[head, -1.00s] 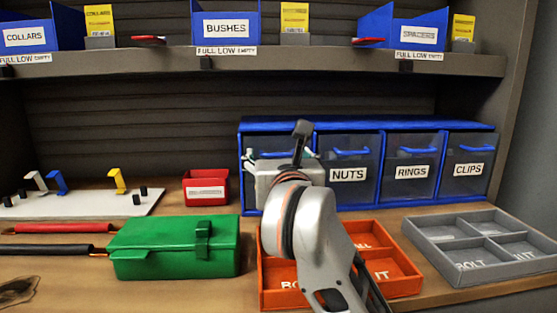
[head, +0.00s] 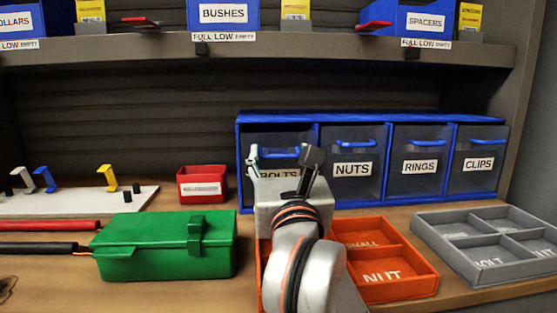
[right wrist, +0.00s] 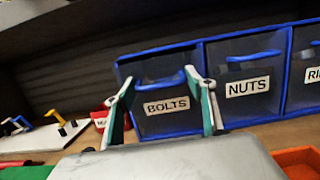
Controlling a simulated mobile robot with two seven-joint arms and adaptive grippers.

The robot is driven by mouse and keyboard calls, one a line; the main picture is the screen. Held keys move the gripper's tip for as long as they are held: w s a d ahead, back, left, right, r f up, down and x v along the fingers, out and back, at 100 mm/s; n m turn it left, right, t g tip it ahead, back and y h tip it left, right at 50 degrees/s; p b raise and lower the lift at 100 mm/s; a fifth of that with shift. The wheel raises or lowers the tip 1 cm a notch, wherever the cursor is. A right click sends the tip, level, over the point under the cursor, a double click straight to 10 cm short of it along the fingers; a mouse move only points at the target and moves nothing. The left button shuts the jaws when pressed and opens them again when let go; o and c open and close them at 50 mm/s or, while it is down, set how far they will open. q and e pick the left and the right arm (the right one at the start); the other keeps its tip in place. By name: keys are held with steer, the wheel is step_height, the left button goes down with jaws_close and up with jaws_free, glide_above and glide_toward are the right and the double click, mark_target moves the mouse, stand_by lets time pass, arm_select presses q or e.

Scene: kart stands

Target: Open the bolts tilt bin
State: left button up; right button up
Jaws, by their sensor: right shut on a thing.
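The bolts tilt bin (head: 254,160) is the leftmost of the clear-fronted bins in the blue rack, partly hidden behind my right gripper in the head view. In the right wrist view the bolts bin (right wrist: 145,125) shows its white BOLTS label and blue handle (right wrist: 160,83). Its front looks level with the nuts bin, with no clear tilt. My right gripper (head: 280,156) is at the bin's front. In the right wrist view its two fingers (right wrist: 163,76) stand at the two ends of the handle, shut on it. My left gripper is not in view.
The nuts bin (head: 338,185), rings bin and clips bin stand to the right. A red box (head: 203,184) and green case (head: 165,250) are to the left. An orange tray (head: 400,290) and grey tray (head: 480,275) lie in front. A shelf (head: 300,48) runs above.

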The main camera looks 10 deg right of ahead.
steer(key=s+p, duration=0.1)
steer(key=s+f, duration=0.1)
steer(key=shift+s+f+p, duration=0.3)
steer(key=shift+s+p, duration=0.05)
steer(key=shift+s, duration=0.05)
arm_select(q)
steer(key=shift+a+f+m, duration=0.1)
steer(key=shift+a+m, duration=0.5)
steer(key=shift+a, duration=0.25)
arm_select(e)
steer(key=shift+s+f, duration=0.15)
steer(key=shift+f, duration=0.35)
steer(key=o, duration=1.6)
steer(key=shift+c, duration=0.2)
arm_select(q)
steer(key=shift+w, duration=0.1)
arm_select(e)
steer(key=shift+r, duration=0.15)
step_height(320, 180, up, 10)
steer(key=shift+f, duration=0.1)
